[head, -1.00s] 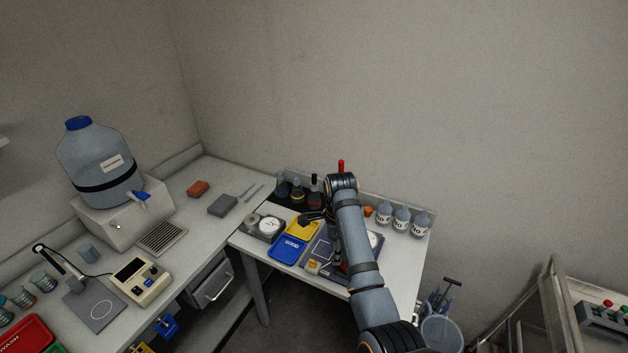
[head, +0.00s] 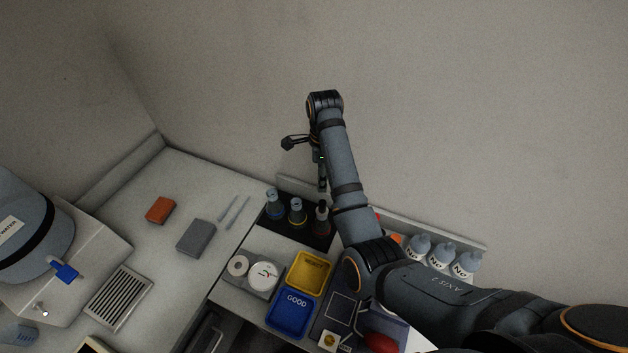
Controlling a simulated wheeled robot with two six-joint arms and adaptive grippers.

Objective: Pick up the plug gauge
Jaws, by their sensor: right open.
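I cannot pick out the plug gauge with certainty. A red rounded object (head: 381,343) shows at the bottom, partly covered by my right arm, and I cannot tell what it is. It lies by a dark mat (head: 330,325) with white outlines. My right gripper (head: 322,186) is open and points down, above the back of the small table near the dark-capped flasks. It looks empty and is well apart from the mat. My arm hides part of the table's right side. My left gripper is not in view.
A yellow REJECT tray (head: 311,289) and a blue GOOD tray (head: 290,331) sit left of the mat. Several flasks (head: 296,212) stand at the back on a black rack. White-labelled bottles (head: 440,255) stand at the right. A round dial (head: 263,277) sits left of the yellow tray.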

